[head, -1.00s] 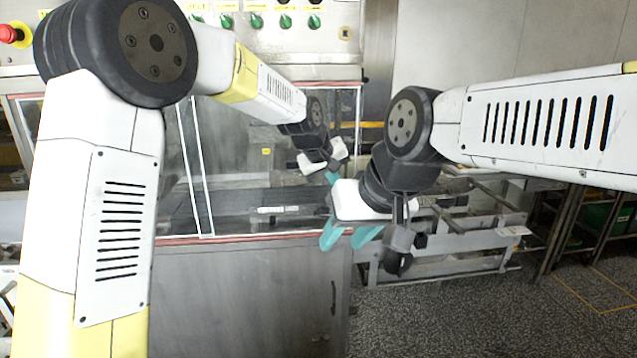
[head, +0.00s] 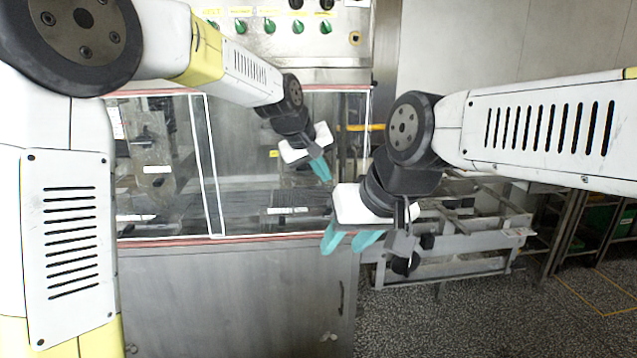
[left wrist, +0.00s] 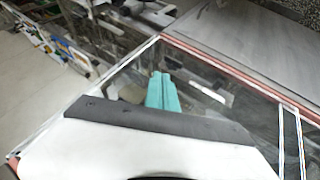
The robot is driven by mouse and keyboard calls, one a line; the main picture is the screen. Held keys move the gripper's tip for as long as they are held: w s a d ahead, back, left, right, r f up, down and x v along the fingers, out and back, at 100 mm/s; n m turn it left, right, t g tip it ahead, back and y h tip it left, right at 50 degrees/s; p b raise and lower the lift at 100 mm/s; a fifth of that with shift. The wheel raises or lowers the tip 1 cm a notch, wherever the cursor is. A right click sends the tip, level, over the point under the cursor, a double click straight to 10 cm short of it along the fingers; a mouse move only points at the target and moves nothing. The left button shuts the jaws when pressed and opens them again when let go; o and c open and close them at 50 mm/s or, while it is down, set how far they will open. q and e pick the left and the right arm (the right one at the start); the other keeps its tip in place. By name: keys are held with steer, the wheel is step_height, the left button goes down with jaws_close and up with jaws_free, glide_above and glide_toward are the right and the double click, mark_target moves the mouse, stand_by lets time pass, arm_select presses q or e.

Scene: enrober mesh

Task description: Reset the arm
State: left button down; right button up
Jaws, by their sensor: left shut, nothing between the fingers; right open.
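My left gripper (head: 320,169) is in front of the machine's glass panel in the head view, its teal fingers together and pointing down to the right. Nothing shows between them. The fingers also show side by side in the left wrist view (left wrist: 160,91), over the glass panel. My right gripper (head: 347,240) is lower and nearer in the head view, by the machine's right front corner. Its teal fingers are spread apart and empty.
A steel machine (head: 235,300) with glass panels (head: 240,165) and red-edged frames stands ahead. Green knobs (head: 270,27) line its upper panel. A metal conveyor frame (head: 455,262) extends on its right. Open speckled floor (head: 480,325) lies at the lower right.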

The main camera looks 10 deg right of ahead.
arm_select(q)
steer(key=s+a+r+y, duration=0.1)
steer(key=s+a+r, duration=0.1)
steer(key=s+a, duration=0.5)
steer(key=s+a+r, duration=0.2)
steer(key=s+a, duration=0.1)
steer(key=a, duration=0.8)
steer(key=s+a+f+y, duration=0.1)
steer(key=s+a+f, duration=0.2)
steer(key=s+a, duration=0.3)
steer(key=s+a+f+y, duration=0.1)
steer(key=s+a+f, duration=0.2)
steer(key=s+a, duration=0.3)
steer(key=s, duration=0.4)
steer(key=shift+s+a+t, duration=0.25)
steer(key=shift+s+t, duration=0.15)
